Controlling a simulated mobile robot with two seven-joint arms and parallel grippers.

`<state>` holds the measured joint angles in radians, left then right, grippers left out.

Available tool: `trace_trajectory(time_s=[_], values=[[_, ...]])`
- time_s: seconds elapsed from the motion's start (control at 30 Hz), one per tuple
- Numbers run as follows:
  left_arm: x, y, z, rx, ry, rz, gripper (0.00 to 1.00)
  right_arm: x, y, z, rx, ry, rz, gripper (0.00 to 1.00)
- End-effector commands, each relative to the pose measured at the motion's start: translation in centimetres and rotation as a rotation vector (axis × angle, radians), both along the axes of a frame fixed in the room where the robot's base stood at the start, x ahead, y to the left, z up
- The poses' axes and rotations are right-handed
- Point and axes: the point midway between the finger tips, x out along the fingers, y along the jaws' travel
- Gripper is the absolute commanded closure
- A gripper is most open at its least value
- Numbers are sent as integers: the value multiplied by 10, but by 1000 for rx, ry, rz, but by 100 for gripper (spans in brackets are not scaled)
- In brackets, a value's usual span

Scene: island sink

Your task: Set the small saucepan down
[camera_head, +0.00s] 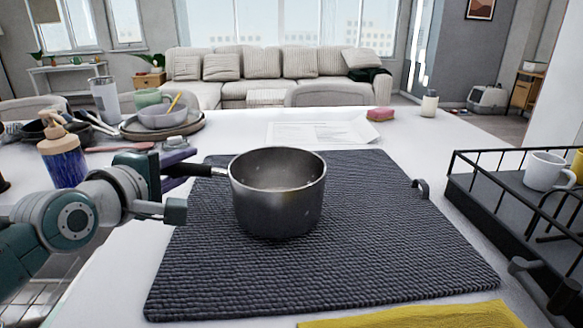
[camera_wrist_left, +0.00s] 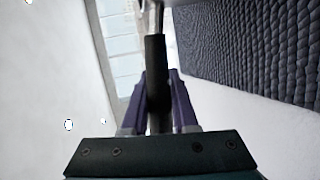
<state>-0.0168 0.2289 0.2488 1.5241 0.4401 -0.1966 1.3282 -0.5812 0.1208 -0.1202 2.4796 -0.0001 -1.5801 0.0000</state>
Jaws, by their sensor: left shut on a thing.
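The small saucepan (camera_head: 278,195) is dark metal and upright, with its black handle pointing left. It is over the dark ribbed mat (camera_head: 390,240) in the head view; I cannot tell whether its base touches the mat. My left gripper (camera_head: 180,178) is at the left side of the pan, shut on its handle. In the left wrist view the black handle (camera_wrist_left: 156,70) runs between the purple fingers of the left gripper (camera_wrist_left: 158,105). The pan's bowl is out of that view. My right gripper is not in view.
A black dish rack (camera_head: 475,195) with a white mug (camera_head: 546,171) stands at the right. A soap bottle (camera_head: 62,152) and stacked dishes (camera_head: 165,125) are at the left. A yellow cloth (camera_head: 420,316) lies in front. The mat's right part is mostly clear.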

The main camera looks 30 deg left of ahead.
Motion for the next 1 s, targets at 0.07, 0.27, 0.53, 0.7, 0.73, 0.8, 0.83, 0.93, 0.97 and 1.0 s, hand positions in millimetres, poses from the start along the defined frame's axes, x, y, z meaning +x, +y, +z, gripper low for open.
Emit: trace_trajectory(time_s=[0.07, 0.27, 0.53, 0.7, 0.73, 0.8, 0.83, 0.93, 0.97, 1.0], values=[[1, 0, -13, -2, -5, 0, 100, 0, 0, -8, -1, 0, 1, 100], [1, 0, -18, -2, -8, 2, 100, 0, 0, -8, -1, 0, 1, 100], [0, 0, -24, 0, 0, 0, 72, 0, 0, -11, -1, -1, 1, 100], [0, 0, -23, 0, 0, 0, 53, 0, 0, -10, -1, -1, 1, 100], [0, 0, -23, 0, 0, 0, 49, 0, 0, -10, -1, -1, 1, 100], [0, 0, -22, 0, 0, 0, 43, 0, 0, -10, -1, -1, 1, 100], [0, 0, -22, 0, 0, 0, 43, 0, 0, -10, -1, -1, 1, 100], [0, 0, -22, 0, 0, 0, 43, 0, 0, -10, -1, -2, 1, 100], [0, 0, -22, 0, 0, 0, 43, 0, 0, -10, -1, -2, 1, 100], [0, 0, -22, 0, 0, 0, 43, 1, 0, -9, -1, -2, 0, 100]])
